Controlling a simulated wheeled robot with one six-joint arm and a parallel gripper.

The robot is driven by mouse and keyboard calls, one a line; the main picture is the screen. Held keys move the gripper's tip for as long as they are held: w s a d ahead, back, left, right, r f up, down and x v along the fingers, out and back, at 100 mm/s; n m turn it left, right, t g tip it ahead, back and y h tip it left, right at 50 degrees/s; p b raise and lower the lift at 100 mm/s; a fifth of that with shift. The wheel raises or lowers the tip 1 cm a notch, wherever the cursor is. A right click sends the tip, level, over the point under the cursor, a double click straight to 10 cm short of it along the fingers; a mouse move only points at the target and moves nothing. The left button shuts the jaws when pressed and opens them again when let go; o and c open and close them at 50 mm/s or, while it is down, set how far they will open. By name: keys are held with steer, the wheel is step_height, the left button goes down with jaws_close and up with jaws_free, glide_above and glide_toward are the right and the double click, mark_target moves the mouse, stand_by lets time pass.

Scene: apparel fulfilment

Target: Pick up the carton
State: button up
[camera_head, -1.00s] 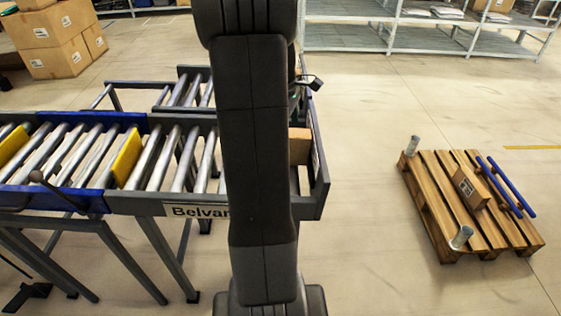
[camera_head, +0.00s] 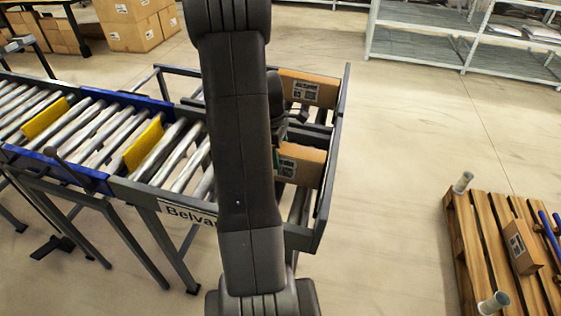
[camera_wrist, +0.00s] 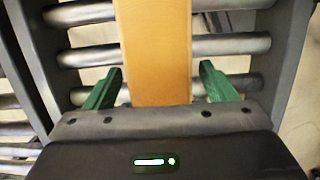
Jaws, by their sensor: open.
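A brown carton (camera_head: 302,166) with a label stands on the rollers at the near right end of the conveyor, partly hidden by my arm. A second labelled brown carton (camera_head: 311,88) stands farther back at the same end. In the wrist view, a carton (camera_wrist: 155,40) runs between the two green fingers of my gripper (camera_wrist: 160,78). The fingers are open, with a gap showing on each side of the carton. In the head view my gripper is mostly hidden behind my arm, close to the near carton.
The roller conveyor (camera_head: 331,190) has raised dark side walls at its end. Yellow dividers (camera_head: 143,145) stand on its rollers to the left. A wooden pallet (camera_head: 467,238) at right holds another carton (camera_head: 521,247) and blue bars. Floor between conveyor and pallet is clear.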

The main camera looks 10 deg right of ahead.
steer(key=shift+s+d+f, duration=0.1)
steer(key=shift+d+f, duration=0.05)
steer(key=shift+f, duration=0.6)
steer(key=shift+s+d+f, duration=0.1)
steer(key=shift+f, duration=0.65)
steer(key=shift+w+r, duration=0.1)
steer(key=c, duration=1.4)
